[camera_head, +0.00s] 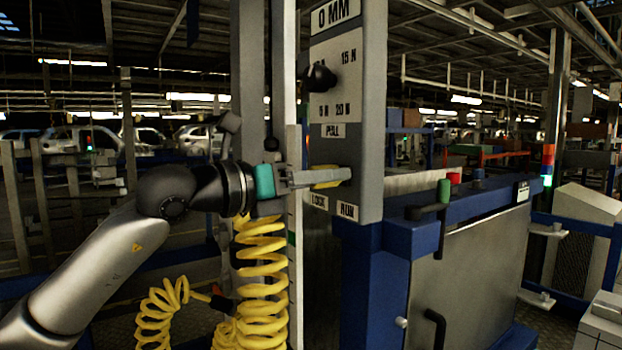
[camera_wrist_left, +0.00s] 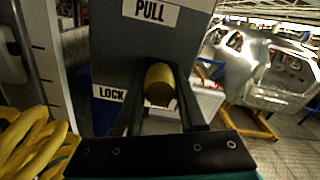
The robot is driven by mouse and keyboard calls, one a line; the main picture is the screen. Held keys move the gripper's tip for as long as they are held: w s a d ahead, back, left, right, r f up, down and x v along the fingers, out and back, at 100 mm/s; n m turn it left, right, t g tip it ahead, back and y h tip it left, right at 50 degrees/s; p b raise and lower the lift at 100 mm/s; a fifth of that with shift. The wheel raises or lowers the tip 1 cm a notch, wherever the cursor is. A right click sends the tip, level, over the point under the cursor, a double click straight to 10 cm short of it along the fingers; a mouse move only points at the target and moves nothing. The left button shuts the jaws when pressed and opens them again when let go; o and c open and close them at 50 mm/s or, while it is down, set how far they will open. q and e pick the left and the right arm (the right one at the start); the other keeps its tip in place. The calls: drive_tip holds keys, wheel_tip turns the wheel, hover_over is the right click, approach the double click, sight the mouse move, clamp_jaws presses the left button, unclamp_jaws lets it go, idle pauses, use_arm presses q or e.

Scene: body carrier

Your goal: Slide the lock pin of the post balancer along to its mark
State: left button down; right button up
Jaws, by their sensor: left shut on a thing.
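The post balancer's grey panel (camera_head: 372,120) carries a dial, a PULL label (camera_head: 333,131), a LOCK label (camera_head: 319,201) and a RUN label (camera_head: 348,210). The yellow lock pin (camera_head: 326,184) sits low on the panel, above these two lower labels. My left gripper (camera_head: 338,176) comes in from the left and is shut on the pin. In the left wrist view the pin's round yellow end (camera_wrist_left: 160,80) shows between the fingers, right of the LOCK label (camera_wrist_left: 108,93). The RUN label cannot be made out there. My right gripper is not in view.
A yellow coiled hose (camera_head: 262,265) hangs just below my left gripper. A pale upright post (camera_head: 283,80) stands close beside the panel. A blue-framed cabinet (camera_head: 465,270) with green and red knobs stands to the right.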

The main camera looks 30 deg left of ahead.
use_arm(q)
drive_tip(key=shift+w+a+b, duration=0.1)
drive_tip(key=shift+w+a, duration=0.15)
drive_tip(key=shift+a, duration=0.35)
drive_tip(key=shift+w+a+b, duration=0.1)
drive_tip(key=shift+w+a, duration=0.15)
drive_tip(key=shift+a, duration=0.35)
drive_tip(key=shift+w+a+b, duration=0.1)
drive_tip(key=shift+w+a, duration=0.15)
drive_tip(key=shift+a, duration=0.35)
drive_tip(key=shift+c, duration=2)
unclamp_jaws()
drive_tip(key=b+v, duration=0.7)
drive_tip(key=b, duration=0.1)
